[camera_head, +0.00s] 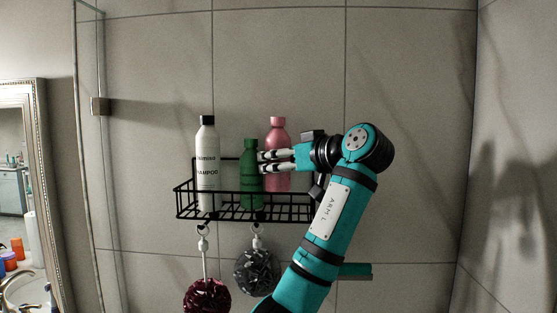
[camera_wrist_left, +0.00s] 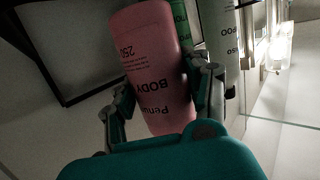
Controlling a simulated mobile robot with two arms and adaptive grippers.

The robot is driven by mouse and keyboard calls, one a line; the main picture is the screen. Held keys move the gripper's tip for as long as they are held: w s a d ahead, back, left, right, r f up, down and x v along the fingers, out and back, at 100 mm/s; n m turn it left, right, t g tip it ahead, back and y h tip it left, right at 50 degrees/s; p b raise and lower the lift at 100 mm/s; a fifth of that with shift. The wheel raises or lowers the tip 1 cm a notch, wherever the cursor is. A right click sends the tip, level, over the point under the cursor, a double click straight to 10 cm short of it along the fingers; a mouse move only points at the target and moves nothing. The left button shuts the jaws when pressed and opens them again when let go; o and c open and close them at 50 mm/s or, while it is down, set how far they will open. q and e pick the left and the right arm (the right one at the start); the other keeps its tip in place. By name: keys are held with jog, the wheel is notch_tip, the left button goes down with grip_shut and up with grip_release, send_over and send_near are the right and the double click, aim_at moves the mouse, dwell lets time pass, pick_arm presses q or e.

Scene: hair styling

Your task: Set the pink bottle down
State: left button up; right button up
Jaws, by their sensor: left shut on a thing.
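The pink bottle (camera_head: 278,137) is upright at the right part of the black wire rack (camera_head: 228,213) on the wall. My left gripper (camera_head: 268,161) reaches in from the right side of the bottle, its fingers across the bottle's middle. In the left wrist view the pink bottle (camera_wrist_left: 155,65) lies between the two fingers (camera_wrist_left: 165,98), which are shut on it. Its base shows level with the rack's upper wires; I cannot tell whether it touches the rack floor. My right gripper is not in view.
A green bottle (camera_head: 249,185) stands just left of the pink one, close to my fingertips. A white shampoo bottle (camera_head: 207,160) stands further left in the rack. A red pouf (camera_head: 207,297) and a grey pouf (camera_head: 257,272) hang below. A glass panel (camera_head: 88,160) is at left.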

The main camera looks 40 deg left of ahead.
pick_arm(q)
jog(key=shift+f, duration=0.7)
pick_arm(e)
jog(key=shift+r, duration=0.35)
pick_arm(q)
jog(key=shift+f, duration=0.2)
jog(key=shift+f+b, duration=0.4)
jog(key=shift+b, duration=0.1)
jog(key=o, duration=1.4)
jog(key=shift+c, duration=0.2)
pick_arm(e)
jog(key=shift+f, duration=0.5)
